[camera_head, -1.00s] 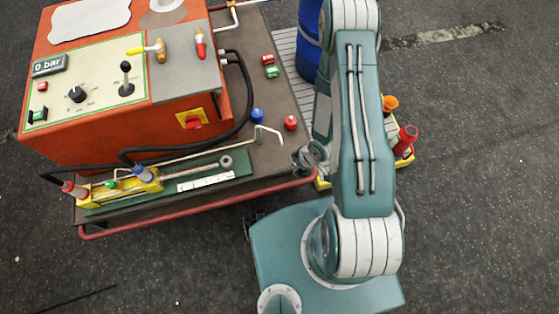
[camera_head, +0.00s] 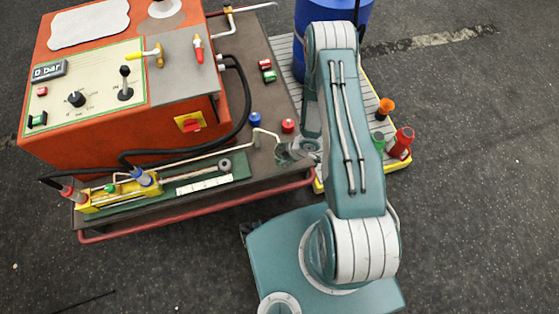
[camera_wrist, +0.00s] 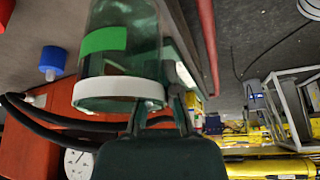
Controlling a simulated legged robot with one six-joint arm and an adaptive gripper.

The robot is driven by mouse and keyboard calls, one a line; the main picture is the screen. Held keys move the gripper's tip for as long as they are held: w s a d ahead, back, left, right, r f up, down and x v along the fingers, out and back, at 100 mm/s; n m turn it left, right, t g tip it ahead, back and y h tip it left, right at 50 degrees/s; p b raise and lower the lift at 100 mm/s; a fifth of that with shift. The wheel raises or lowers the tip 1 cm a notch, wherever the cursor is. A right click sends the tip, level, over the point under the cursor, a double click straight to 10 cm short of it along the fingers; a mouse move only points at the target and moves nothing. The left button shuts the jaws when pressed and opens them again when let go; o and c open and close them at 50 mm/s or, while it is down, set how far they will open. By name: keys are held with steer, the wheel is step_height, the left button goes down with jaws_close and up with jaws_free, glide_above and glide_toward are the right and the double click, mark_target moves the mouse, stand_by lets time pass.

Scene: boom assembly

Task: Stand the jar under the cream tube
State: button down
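The clear jar (camera_wrist: 124,50) has a green label and a white rim, and it fills the upper left of the wrist view. My gripper (camera_wrist: 160,108) is shut on it, though part of the grip is hidden behind the jar. In the head view the jar (camera_head: 284,153) is small and partly hidden by my gripper (camera_head: 298,150), over the cart's right front edge. The cream tube (camera_head: 240,142) runs along the cart front and bends up and over to the right. Its bent end overlaps the jar in the picture; I cannot tell the height between them.
The orange machine (camera_head: 120,140) stands on the cart behind a black hose (camera_head: 180,150). Blue (camera_head: 255,118) and red knobs (camera_head: 288,126) are close behind the jar. A red rail (camera_head: 200,207) edges the cart front. A yellow-edged pallet (camera_head: 398,163) with a blue drum (camera_head: 345,12) is at right.

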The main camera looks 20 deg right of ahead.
steer(key=w+f, duration=0.3)
steer(key=f, duration=0.1)
steer(key=shift+w+a, duration=0.1)
steer(key=shift+a, duration=0.15)
step_height(320, 180, down, 3)
steer(key=shift+w+f, duration=0.15)
steer(key=shift+f, duration=0.05)
steer(key=c, duration=0.8)
jaws_free()
